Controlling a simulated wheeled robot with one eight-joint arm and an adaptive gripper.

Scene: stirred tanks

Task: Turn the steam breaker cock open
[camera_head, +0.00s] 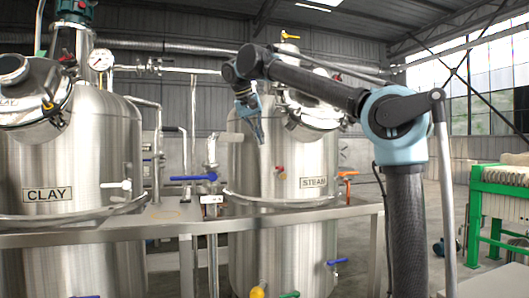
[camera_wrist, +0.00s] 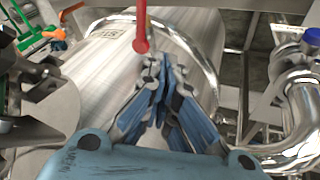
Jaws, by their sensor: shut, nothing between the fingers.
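The STEAM tank (camera_head: 262,170) is a steel vessel with a STEAM plate (camera_head: 313,182). A small red-handled cock (camera_head: 280,170) is on its front wall; the red handle (camera_wrist: 142,28) hangs at the top of the wrist view. A yellow lever (camera_head: 290,36) sits above the tank's top. No label shows which of these is the breaker cock. My gripper (camera_head: 260,139) is in front of the tank's upper left, pointing down, above and left of the red cock in the head view. Its fingers (camera_wrist: 157,72) are shut and empty.
The CLAY tank (camera_head: 70,160) stands left. A blue lever (camera_head: 194,177) and pipework lie between the tanks, and an orange handle (camera_head: 348,173) is right of the STEAM plate. A steel bench rail (camera_head: 160,230) runs across the front. A green-framed press (camera_head: 477,215) stands far right.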

